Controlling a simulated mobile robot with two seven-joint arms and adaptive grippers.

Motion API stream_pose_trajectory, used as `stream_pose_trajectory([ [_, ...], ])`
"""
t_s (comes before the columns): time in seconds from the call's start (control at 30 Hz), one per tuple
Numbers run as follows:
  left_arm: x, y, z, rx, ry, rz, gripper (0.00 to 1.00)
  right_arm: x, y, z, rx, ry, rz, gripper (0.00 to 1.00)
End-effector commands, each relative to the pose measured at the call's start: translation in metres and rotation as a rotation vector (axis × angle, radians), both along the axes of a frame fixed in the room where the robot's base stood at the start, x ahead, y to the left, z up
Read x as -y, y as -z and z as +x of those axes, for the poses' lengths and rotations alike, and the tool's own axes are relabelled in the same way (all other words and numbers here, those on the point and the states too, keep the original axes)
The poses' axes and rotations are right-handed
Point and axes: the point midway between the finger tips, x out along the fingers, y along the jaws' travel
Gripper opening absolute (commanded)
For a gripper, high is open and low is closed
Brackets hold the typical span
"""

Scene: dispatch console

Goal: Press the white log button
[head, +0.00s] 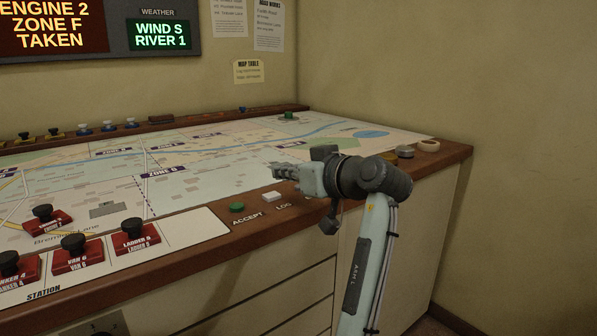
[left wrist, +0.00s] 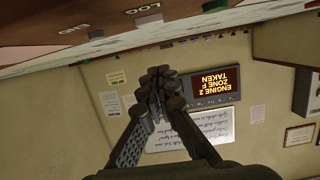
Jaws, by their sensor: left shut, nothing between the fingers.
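The white log button (head: 271,197) sits on the wooden front edge of the console, above its LOG label. My left gripper (head: 277,171) is shut and empty, with its fingers pointing left over the map just behind the log button. It looks apart from the button, though its exact height is hard to tell. In the left wrist view the shut fingertips (left wrist: 160,76) point away from the console edge, and the LOG label shows upside down at the top. My right gripper is not in view.
A green ACCEPT button (head: 237,207) is left of the log button. Red vehicle blocks with black knobs, such as Ladder 8 (head: 136,238), stand at the front left. My left arm hides part of the edge to the right.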

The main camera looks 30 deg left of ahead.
Motion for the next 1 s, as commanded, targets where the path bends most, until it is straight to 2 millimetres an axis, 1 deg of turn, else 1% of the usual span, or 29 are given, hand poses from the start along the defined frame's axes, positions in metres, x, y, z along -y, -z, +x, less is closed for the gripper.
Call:
stream_pose_trajectory([
  [0.03, -0.011, 0.001, 0.004, 0.0, -0.003, 0.002, 0.0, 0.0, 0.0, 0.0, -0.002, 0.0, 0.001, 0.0],
  [0.1, -0.023, 0.005, 0.009, 0.001, -0.003, 0.001, 0.0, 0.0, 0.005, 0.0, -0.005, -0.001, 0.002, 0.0],
  [0.2, -0.021, 0.024, 0.009, -0.004, 0.001, 0.001, 0.0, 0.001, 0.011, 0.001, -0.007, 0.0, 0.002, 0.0],
  [0.3, -0.021, 0.036, 0.009, -0.002, 0.0, 0.001, 0.0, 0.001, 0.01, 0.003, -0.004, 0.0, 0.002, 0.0],
  [0.4, -0.021, 0.042, 0.009, -0.001, 0.001, 0.0, 0.0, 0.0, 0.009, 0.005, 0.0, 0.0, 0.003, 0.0],
  [0.5, -0.021, 0.046, 0.009, 0.001, 0.001, -0.001, 0.0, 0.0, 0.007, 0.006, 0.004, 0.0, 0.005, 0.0],
  [0.77, -0.02, 0.046, 0.009, 0.001, 0.001, 0.0, 0.0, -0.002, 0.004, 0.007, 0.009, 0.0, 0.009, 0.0],
  [0.87, -0.02, 0.05, 0.009, 0.001, 0.001, -0.001, 0.0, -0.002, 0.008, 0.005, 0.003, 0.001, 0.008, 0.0],
  [0.93, -0.02, 0.057, 0.009, 0.0, 0.001, -0.002, 0.0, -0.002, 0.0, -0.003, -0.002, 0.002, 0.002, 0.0],
  [1.0, -0.02, 0.061, 0.009, 0.001, 0.001, -0.001, 0.0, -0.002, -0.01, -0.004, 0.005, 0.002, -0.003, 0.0],
])
